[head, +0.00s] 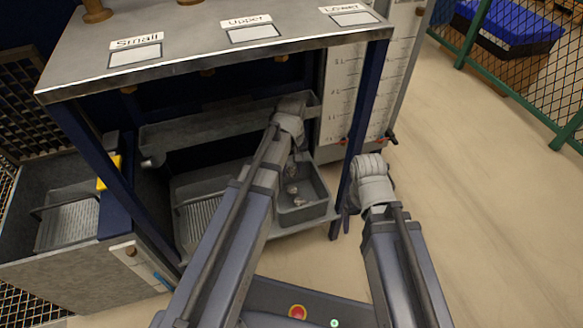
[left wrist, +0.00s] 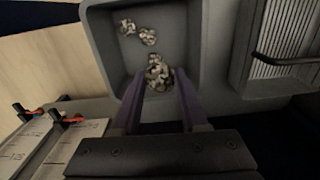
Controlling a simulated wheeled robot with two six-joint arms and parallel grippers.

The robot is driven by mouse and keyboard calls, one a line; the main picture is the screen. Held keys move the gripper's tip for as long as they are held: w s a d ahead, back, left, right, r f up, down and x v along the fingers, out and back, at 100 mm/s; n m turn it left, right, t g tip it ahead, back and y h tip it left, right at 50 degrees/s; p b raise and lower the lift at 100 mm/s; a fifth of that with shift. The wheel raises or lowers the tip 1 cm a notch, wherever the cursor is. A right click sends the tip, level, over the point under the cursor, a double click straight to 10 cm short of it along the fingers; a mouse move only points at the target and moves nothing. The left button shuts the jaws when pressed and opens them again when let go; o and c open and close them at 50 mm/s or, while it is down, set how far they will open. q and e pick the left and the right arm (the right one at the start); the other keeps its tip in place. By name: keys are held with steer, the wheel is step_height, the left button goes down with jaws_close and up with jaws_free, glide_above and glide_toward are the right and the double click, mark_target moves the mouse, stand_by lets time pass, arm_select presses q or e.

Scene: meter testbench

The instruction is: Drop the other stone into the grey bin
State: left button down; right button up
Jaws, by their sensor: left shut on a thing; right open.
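The grey bin (head: 304,214) stands on the low shelf under the bench; it also shows in the left wrist view (left wrist: 106,62). My left gripper (left wrist: 166,82) is shut on a rough grey-brown stone (left wrist: 158,70), which is over the bin's interior. How high it is above the floor of the bin is hard to tell. Two more stones (left wrist: 127,27) (left wrist: 148,37) lie inside the bin, apart from the held one. In the head view my left arm reaches under the bench top and partly hides the gripper. My right gripper (head: 348,212) is open and empty beside the bench's right leg.
A long grey trough (head: 195,132) runs behind the bin. A tray with a ribbed plate (head: 195,222) is left of the bin. The bench top (head: 200,40) hangs over this space, with a blue leg (head: 362,120) at right. The floor (head: 480,200) at right is clear.

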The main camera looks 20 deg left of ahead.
mark_target(291, 169)
arm_select(q)
steer(key=shift+c, duration=1.8)
jaws_free()
steer(key=shift+r, duration=0.1)
step_height(291, 169, up, 8)
steer(key=p, duration=0.8)
steer(key=s+d+r+m+y+p, duration=0.1)
steer(key=s+d+r+m+p, duration=0.1)
steer(key=s+d+m, duration=0.4)
steer(key=s+d+r+m+p, duration=0.2)
steer(key=s+d+m, duration=0.3)
steer(key=s, duration=0.4)
step_height(291, 169, up, 36)
steer(key=p, duration=3.6)
steer(key=shift+w+a+n, duration=0.25)
steer(key=shift+w+n, duration=0.05)
steer(key=shift+w, duration=0.05)
